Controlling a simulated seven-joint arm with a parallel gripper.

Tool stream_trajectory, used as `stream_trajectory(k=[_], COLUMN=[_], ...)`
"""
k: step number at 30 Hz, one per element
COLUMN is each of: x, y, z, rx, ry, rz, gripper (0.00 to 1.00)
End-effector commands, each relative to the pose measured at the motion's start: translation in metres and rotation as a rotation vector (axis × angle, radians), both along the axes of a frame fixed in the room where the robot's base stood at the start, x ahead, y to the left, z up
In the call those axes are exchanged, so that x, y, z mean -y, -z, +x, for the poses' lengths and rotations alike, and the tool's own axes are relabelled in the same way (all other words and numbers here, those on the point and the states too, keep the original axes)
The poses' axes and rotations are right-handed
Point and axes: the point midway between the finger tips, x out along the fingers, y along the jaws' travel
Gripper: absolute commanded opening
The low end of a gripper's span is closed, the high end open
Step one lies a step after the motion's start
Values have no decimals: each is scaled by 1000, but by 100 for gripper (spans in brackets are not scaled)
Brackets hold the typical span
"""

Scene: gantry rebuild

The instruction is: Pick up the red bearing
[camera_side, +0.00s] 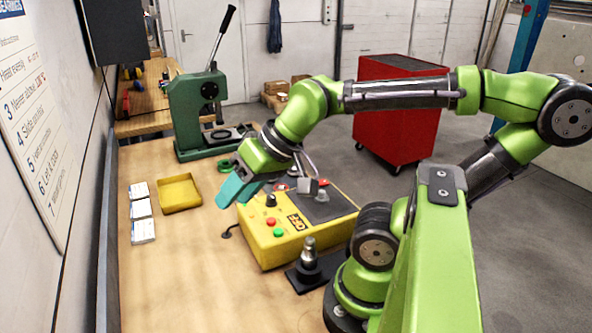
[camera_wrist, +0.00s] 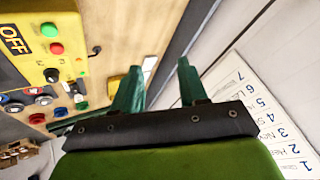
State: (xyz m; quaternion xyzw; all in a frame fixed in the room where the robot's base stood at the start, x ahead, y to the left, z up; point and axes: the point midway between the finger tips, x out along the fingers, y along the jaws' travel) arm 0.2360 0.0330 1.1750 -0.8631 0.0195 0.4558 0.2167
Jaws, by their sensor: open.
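Small red ring-shaped parts lie among other rings on the bench behind the yellow control box. In the wrist view one red bearing (camera_wrist: 36,118) sits near the left edge, and another red ring (camera_wrist: 33,91) is just above it in the picture. In the side view a red part (camera_side: 281,187) shows small at the box's back edge, partly hidden. My gripper (camera_side: 232,192) has teal fingers and hangs above the bench, left of the box's rear.
The yellow control box (camera_side: 262,245) stands close to my gripper. A green press (camera_side: 190,110) is at the back. A yellow tray (camera_side: 180,193) and white boxes (camera_side: 142,208) lie to the left. A dark fixture (camera_side: 310,268) stands in front of the box. The front left bench is clear.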

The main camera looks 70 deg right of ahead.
Motion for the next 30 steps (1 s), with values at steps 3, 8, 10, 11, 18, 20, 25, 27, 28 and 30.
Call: stream_trajectory(k=[3,8,10,11,18,20,25,27,28,30], x=[0,0,0,0,3,10,63,100,115,149], y=[0,0,0,0,1,7,22,30,33,40], z=[0,0,0,0,1,3,24,34,37,40], rx=[0,0,0,0,-6,-30,-138,-195,-213,-244], ry=[0,0,0,0,12,39,292,545,659,916], rz=[0,0,0,0,0,7,113,239,294,417], gripper=[53,78,83,83,83,83,83,83,83,83])
